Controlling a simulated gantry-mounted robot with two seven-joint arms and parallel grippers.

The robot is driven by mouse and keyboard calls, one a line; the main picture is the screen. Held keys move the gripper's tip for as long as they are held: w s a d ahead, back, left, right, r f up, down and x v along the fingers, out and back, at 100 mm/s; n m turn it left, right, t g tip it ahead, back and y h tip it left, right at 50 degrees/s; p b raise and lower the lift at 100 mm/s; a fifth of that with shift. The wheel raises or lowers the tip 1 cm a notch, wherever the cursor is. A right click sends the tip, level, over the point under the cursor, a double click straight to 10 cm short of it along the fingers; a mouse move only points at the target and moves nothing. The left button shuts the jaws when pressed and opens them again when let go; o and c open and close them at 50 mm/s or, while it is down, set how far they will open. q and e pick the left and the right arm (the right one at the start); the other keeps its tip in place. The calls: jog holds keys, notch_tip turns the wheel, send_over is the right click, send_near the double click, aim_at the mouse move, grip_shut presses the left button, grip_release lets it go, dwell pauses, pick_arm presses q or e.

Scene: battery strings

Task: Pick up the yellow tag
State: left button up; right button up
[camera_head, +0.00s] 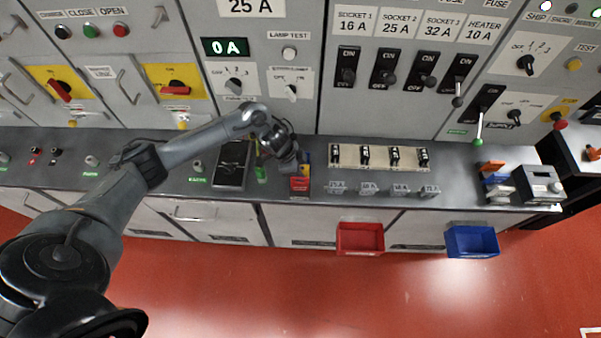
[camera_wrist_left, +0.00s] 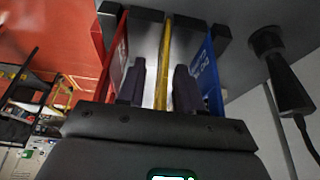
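The yellow tag (camera_wrist_left: 168,50) stands edge-on in the middle of the left wrist view, between a red tag (camera_wrist_left: 118,65) and a blue tag (camera_wrist_left: 211,78). My left gripper (camera_wrist_left: 160,80) has its two dark fingers apart, one on each side of the yellow tag. A gap shows between the tag and the left finger; whether the right finger touches it I cannot tell. In the head view my left gripper (camera_head: 292,162) points down at the tags, just behind the red tag (camera_head: 300,185), and mostly hides the yellow one. My right gripper is not in view.
To the right stand a fuse row (camera_head: 380,156) and several small labelled stands (camera_head: 400,190). A red bin (camera_head: 360,240) and a blue bin (camera_head: 472,242) hang at the front edge. Switch panels rise behind.

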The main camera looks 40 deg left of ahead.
pick_arm(q)
jog(key=shift+c, duration=0.4)
grip_shut()
